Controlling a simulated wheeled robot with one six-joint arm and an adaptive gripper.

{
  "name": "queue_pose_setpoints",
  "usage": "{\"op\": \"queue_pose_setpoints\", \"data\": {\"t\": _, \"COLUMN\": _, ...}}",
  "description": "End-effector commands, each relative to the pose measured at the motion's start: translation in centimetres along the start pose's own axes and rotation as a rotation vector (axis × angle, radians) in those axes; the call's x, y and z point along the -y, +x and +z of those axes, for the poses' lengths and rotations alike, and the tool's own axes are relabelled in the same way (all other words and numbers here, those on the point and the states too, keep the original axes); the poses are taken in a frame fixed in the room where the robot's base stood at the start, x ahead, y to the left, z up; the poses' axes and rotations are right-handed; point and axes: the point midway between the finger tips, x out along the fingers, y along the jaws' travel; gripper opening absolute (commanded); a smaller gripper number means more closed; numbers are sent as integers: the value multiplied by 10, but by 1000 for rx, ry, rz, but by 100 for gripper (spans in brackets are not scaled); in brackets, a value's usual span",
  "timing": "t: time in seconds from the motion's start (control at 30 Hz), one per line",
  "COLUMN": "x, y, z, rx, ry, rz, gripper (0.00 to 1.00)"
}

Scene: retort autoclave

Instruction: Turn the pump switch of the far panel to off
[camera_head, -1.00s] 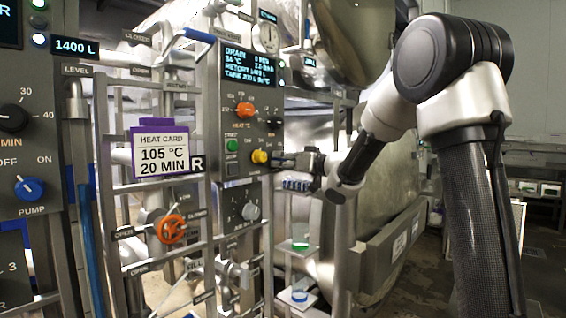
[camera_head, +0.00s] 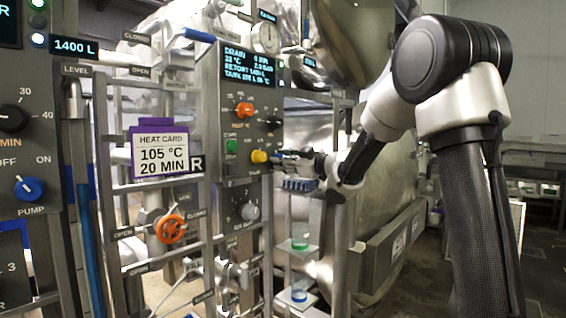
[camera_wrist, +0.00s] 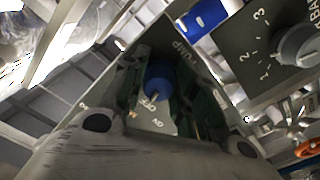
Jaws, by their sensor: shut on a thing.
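My gripper (camera_wrist: 160,92) is closed around the blue pump switch (camera_wrist: 158,80) on a grey panel in the wrist view, with a dark green finger on each side. The label PUMP shows beside the knob, and white lettering shows near its pale pointer mark. The knob's exact setting is hard to read. In the head view, my gripper (camera_head: 284,156) is at the right edge of the far panel (camera_head: 238,169), right of the yellow knob. There the pump switch is mostly hidden by the fingers.
The far panel also carries an orange knob (camera_head: 244,109), a green button (camera_head: 231,146) and a yellow knob (camera_head: 259,156). A near panel has another blue pump knob (camera_head: 29,188). A heat card (camera_head: 160,154) and an orange valve wheel (camera_head: 171,229) are left of the far panel.

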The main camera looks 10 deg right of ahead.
Motion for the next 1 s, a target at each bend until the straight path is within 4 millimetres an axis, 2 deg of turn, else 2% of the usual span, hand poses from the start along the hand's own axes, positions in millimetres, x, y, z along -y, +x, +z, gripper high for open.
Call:
{"op": "queue_pose_setpoints", "data": {"t": 0.4, "x": -1, "y": 0, "z": 0, "rx": 1, "ry": -217, "rz": 0, "gripper": 5}}
{"op": "queue_pose_setpoints", "data": {"t": 1.0, "x": -1, "y": 0, "z": 0, "rx": 1, "ry": -259, "rz": -1, "gripper": 5}}
